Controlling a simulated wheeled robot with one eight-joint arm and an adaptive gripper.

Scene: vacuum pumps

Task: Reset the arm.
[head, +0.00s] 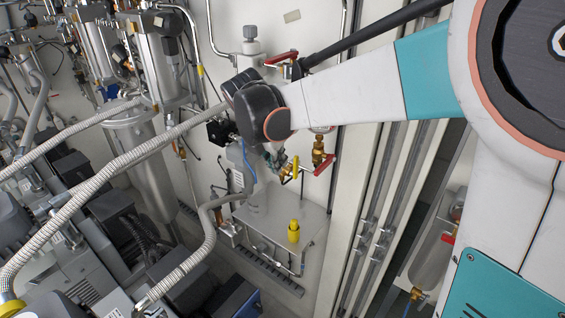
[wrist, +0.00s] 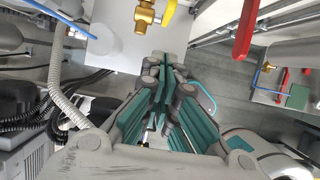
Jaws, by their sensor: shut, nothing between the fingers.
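My arm reaches in from the right in the head view and ends in a dark wrist joint in front of the pump equipment. My gripper (wrist: 166,66) shows in the wrist view with grey fingers and teal pads. Its fingertips are together with nothing held between them. In the head view the gripper is mostly hidden beneath the wrist joint and hard to make out. A brass valve with a yellow handle (wrist: 168,12) lies beyond the fingertips in the wrist view, apart from them. A red handle (wrist: 245,28) hangs to the right, clear of the fingers.
Corrugated hoses (head: 120,160) and metal cylinders (head: 160,65) crowd the left. Red valve handles (head: 325,165) stick out near the wrist. Vertical rails (head: 375,220) run right of it.

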